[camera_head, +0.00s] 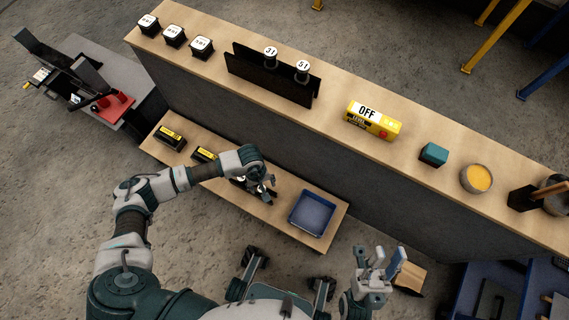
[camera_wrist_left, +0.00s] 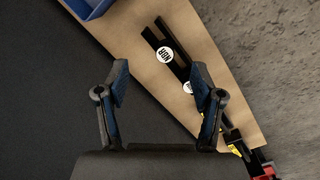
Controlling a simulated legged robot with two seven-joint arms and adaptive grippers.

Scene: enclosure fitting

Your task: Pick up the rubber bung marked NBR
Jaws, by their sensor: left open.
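In the left wrist view, a round white-topped bung (camera_wrist_left: 165,54) sits in a black rack (camera_wrist_left: 150,36) on the wooden lower bench. Its tilted letters look like NBR. A second white-topped bung (camera_wrist_left: 187,87) is farther along the rack, partly hidden by my right-hand finger in that view. My left gripper (camera_wrist_left: 160,82) is open and empty above the rack, its fingers either side of the first bung in the picture. In the head view my left gripper (camera_head: 266,188) covers most of the rack. My right gripper (camera_head: 388,256) is open and empty, away from the bench.
A blue tray (camera_head: 312,213) stands at the right end of the lower bench. Black boxes with yellow labels (camera_head: 170,137) stand at its left. The upper shelf holds labelled pieces, a black rack (camera_head: 270,80), a yellow OFF box (camera_head: 373,120), a teal block (camera_head: 433,154) and a bowl (camera_head: 477,179).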

